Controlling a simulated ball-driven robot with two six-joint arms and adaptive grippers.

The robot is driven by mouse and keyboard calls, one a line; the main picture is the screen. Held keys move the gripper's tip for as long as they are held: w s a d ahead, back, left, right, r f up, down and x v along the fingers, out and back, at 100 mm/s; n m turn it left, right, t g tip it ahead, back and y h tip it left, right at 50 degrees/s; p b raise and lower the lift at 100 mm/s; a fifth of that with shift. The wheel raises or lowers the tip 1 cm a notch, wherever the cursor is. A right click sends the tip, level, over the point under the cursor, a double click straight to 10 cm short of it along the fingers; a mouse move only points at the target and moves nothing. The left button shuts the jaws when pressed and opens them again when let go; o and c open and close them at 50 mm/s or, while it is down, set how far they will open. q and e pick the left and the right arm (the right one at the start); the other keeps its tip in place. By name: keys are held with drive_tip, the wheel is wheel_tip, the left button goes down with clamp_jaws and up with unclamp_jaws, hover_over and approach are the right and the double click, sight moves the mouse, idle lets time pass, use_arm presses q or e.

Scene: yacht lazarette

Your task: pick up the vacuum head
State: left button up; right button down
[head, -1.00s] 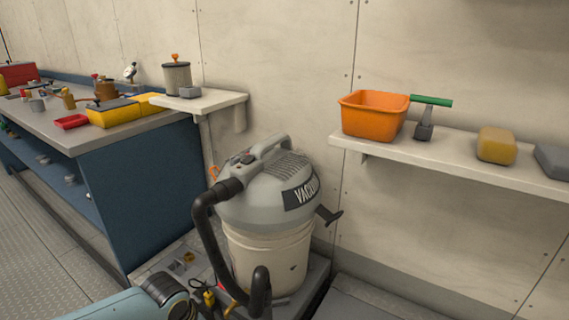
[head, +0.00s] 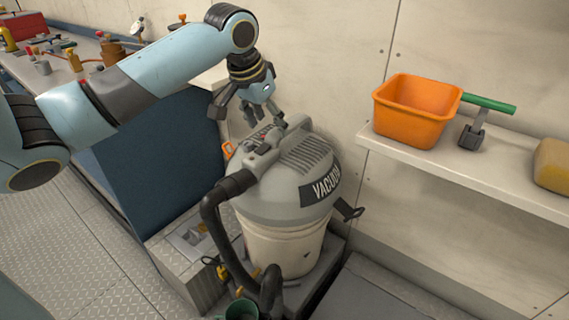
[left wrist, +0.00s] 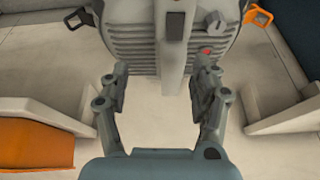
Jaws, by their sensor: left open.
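The vacuum head (head: 283,185) is the grey domed top with a raised carry handle (head: 287,143) and a VACUUM label. It sits upright on a pale bucket (head: 285,245), with a black hose (head: 215,225) at its front. My left gripper (head: 262,118) is open and points down just above the handle. In the left wrist view, the open fingers (left wrist: 160,72) are on either side of the lower part of the grey handle (left wrist: 174,40), with the ribbed vacuum head (left wrist: 130,45) beyond. No contact shows. My right gripper is not in view.
A wall shelf (head: 400,160) at right carries an orange bin (head: 410,110), a green-handled tool (head: 485,105) and a yellow block (head: 553,165). A blue workbench (head: 150,170) stands at left. The wall is close behind the vacuum. Metal floor at front left is clear.

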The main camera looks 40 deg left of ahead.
sight(273, 131)
use_arm(q)
drive_tip(key=shift+n, duration=0.3)
drive_tip(key=w+a+r, duration=0.2)
drive_tip(key=a, duration=0.1)
drive_tip(key=shift+w, duration=0.2)
drive_tip(key=x, duration=0.4)
drive_tip(key=shift+w+f+b, duration=0.3)
drive_tip(key=shift+b, duration=0.1)
drive_tip(key=x, duration=0.5)
drive_tip(key=shift+w+d+r+b, duration=0.15)
drive_tip(key=shift+w+d+b, duration=0.15)
drive_tip(key=shift+w+b, duration=0.1)
drive_tip(key=shift+f, duration=0.4)
drive_tip(key=shift+c, duration=0.3)
clamp_jaws()
drive_tip(key=shift+w+r, duration=0.2)
drive_tip(key=shift+r, duration=0.05)
